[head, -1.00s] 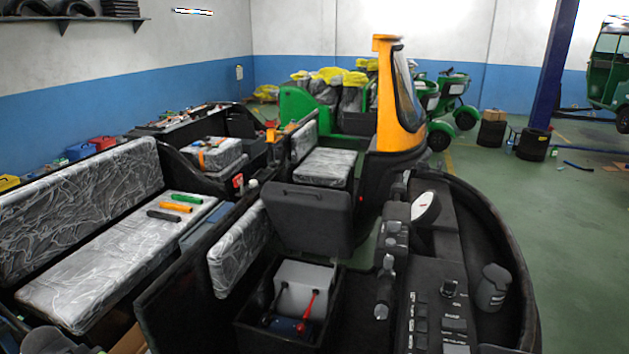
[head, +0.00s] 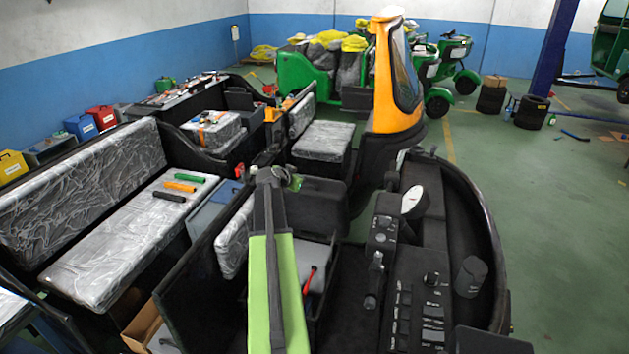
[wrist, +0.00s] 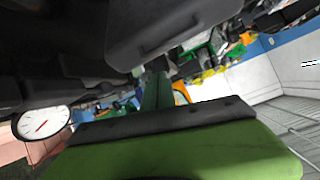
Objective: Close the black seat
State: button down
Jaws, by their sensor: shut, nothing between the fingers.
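The black seat (head: 322,208) stands raised at the back of the open compartment in the head view, partly hidden by my arm. In the wrist view a large dark slab (wrist: 170,28), which looks like this seat, fills the upper middle. My gripper (head: 287,181) is shut and empty, at the upper left of the seat in the head view. It also shows in the wrist view (wrist: 157,88), just below the slab's edge. I cannot tell whether it touches the seat. Inside the compartment are a grey box (head: 312,262) and a red-handled tool (head: 309,281), both partly covered by my arm.
The control console (head: 418,305) with levers and a white round gauge (head: 412,200) is right of the compartment. The wrapped bench (head: 125,235) with several coloured bars is at left. The orange front frame (head: 393,75) rises behind the seat. Open green floor (head: 550,230) lies at right.

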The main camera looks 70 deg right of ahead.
jog(key=s+d+r+m, duration=0.1)
jog(key=s+d, duration=0.2)
jog(key=s, duration=0.1)
jog(key=b, duration=0.5)
send_over(315, 181)
jog(key=s+a, duration=0.2)
jog(key=s, duration=0.1)
jog(key=shift+h, duration=0.3)
notch_tip(315, 181, down, 5)
jog(key=shift+a+r, duration=0.1)
jog(key=shift+w+a+f+b, duration=0.2)
jog(key=shift+a+f+b, duration=0.35)
jog(key=shift+a, duration=0.05)
jog(key=shift+w+a+f+b, duration=0.15)
jog(key=shift+a+f+b, duration=0.35)
jog(key=shift+a+f, duration=0.1)
jog(key=shift+w+a, duration=0.2)
jog(key=shift+a, duration=0.15)
